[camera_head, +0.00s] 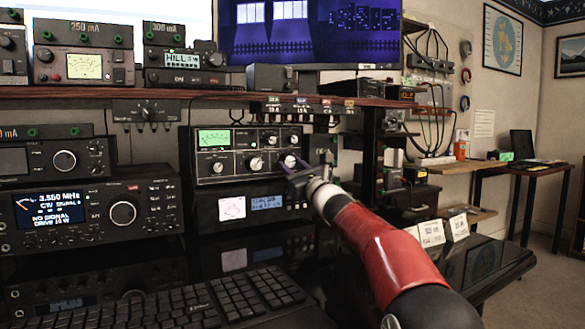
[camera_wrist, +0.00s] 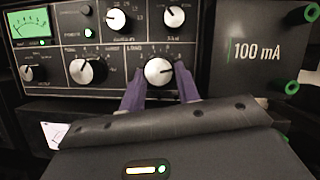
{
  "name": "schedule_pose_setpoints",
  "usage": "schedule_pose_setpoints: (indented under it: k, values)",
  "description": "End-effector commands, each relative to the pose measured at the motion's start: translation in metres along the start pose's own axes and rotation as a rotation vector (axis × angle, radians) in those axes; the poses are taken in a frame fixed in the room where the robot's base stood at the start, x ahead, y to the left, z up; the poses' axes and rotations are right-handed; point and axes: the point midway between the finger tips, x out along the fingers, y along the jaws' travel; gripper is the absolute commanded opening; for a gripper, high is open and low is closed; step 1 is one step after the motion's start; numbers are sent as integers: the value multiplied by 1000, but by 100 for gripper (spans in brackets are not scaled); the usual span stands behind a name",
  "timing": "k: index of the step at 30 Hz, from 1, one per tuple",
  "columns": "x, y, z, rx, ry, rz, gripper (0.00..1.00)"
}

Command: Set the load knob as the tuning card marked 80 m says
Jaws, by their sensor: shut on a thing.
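The tuner (camera_head: 221,170) is a grey-fronted box with a lit green meter and several white-faced knobs. My gripper (camera_wrist: 158,74) is shut on the load knob (camera_wrist: 158,69), the right knob of the lower row, with one purple finger on each side. The head view shows my gripper (camera_head: 294,168) at the tuner's lower right, partly covering this knob (camera_head: 290,160). The knob's exact setting is too small to read. Two white cards, the left card (camera_head: 431,234) and the right card (camera_head: 459,227), stand on the dark desk; their print is not legible to me.
A transceiver (camera_head: 95,212) stands left of the tuner, and a keyboard (camera_head: 215,302) lies in front. A shelf (camera_head: 220,96) with more radio gear runs above. In the wrist view a dark panel marked 100 mA (camera_wrist: 257,50) stands close on the right.

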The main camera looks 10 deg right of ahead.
Motion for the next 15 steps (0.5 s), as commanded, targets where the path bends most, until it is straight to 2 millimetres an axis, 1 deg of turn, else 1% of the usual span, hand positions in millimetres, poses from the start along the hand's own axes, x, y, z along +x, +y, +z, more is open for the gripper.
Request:
schedule_pose_setpoints:
  k: [15]
  values:
    - [1,-6,2,-420,0,173,9]
